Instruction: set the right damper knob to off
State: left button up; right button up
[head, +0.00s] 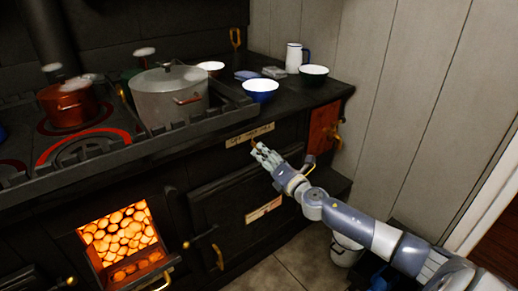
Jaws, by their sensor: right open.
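A pale label plate (250,134) is fixed to the front of the dark stove below the rail; its writing is too small to read. A small brass-coloured piece (254,143), which may be the right damper knob, shows just under the plate, at my fingertips. My right gripper (260,151) is open and reaches in from the lower right to the stove front there. The fingers hide most of that piece, so I cannot tell its setting or whether they touch it. My left gripper is not in view.
The firebox (118,236) glows with hot coals behind an open door at lower left. A grey pot (168,98) and a copper pot (68,104) stand on the hob. A blue bowl (260,91) sits above my gripper. A bucket (345,250) stands on the floor under my arm.

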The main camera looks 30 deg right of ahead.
jog(key=shift+w+d, duration=0.15)
jog(key=shift+w, duration=2.45)
grip_shut()
